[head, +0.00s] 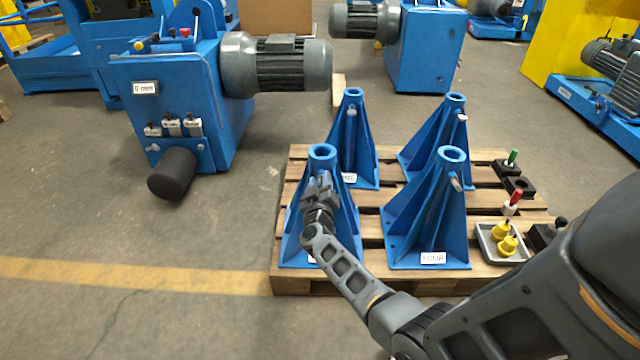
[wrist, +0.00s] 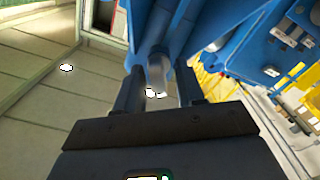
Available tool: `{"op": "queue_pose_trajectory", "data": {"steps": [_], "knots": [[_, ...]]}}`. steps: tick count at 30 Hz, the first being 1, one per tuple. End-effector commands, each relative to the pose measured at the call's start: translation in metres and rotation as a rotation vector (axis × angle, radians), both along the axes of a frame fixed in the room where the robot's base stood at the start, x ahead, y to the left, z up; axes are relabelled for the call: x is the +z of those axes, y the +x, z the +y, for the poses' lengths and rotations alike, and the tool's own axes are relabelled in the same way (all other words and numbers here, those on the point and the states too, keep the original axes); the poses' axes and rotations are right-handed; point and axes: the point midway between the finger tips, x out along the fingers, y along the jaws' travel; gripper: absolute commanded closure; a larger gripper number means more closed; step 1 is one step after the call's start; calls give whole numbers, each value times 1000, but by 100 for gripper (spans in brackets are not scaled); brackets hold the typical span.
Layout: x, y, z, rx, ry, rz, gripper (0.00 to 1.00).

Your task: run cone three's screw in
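Four blue cone stands are on a wooden pallet in the head view. The front left cone (head: 322,160) has its label mostly hidden by my arm, so I cannot read its number. My gripper (head: 318,182) is at the upper front of this cone. In the wrist view, a pale grey screw (wrist: 157,75) sticks out from the blue cone (wrist: 180,30), between the two fingers of my gripper (wrist: 160,85). The fingers are open, with a gap on each side of the screw. The head view does not show this screw clearly.
The front right cone (head: 430,215), back left cone (head: 354,140) and back right cone (head: 445,130) stand close by on the pallet (head: 373,258). A grey tray (head: 482,243) with yellow pieces is at the pallet's right. A blue motor unit (head: 190,110) stands at left.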

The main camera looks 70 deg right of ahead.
Motion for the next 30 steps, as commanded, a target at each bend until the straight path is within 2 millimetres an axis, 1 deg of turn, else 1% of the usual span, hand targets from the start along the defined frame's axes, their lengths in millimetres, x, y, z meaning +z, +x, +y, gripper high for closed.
{"op": "queue_pose_trajectory", "data": {"steps": [1, 2, 13, 23, 30], "knots": [[0, 0, 0, 0, 0, 0, 62], [0, 0, 0, 0, 0, 0, 65], [0, 0, 0, 0, 0, 0, 100], [0, 0, 1, 1, 5, -10, 100], [2, 0, 1, 2, 38, -91, 100]]}}
